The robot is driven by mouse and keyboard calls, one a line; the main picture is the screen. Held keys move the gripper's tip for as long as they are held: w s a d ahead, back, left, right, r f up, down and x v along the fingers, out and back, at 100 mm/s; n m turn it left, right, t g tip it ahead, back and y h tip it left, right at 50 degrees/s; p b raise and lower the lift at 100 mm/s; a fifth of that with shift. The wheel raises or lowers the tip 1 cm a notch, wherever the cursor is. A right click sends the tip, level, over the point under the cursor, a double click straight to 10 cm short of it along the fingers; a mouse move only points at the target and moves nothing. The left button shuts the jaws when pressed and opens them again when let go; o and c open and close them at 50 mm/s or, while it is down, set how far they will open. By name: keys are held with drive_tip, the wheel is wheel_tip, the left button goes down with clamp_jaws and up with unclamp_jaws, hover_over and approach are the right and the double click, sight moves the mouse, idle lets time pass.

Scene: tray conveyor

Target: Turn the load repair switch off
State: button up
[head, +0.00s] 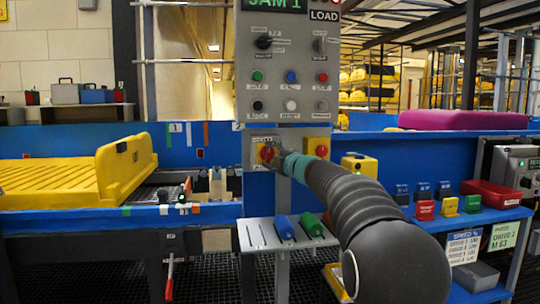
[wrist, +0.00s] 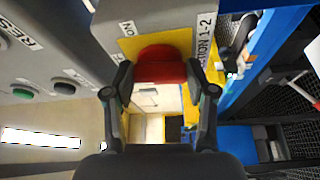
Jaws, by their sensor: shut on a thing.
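My gripper (wrist: 161,80) is shut on a red rotary switch handle (wrist: 160,62), one finger at each side of it. The handle sits on a yellow plate (wrist: 184,40) with an "ON" label and a label ending "TION 1-2". In the head view my gripper (head: 277,158) is at the left red switch (head: 266,153) low on the grey panel and partly covers it. A second red-and-yellow switch (head: 321,150) is to its right. A dark knob (head: 320,45) is under the "LOAD" plate (head: 324,15); its small labels are unreadable, so I cannot tell which is load repair.
Several coloured buttons (head: 291,76) and another knob (head: 263,42) are on the panel above. A yellow tray (head: 75,175) lies on the conveyor at left. A shelf (head: 270,237) with blue and green handles juts out below the panel.

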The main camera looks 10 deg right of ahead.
drive_tip(key=shift+n+g, duration=0.3)
drive_tip(key=shift+n, duration=0.5)
drive_tip(key=o, duration=1.2)
drive_tip(key=shift+c, duration=0.2)
drive_tip(key=v, duration=1.2)
drive_tip(key=shift+a+r, duration=0.1)
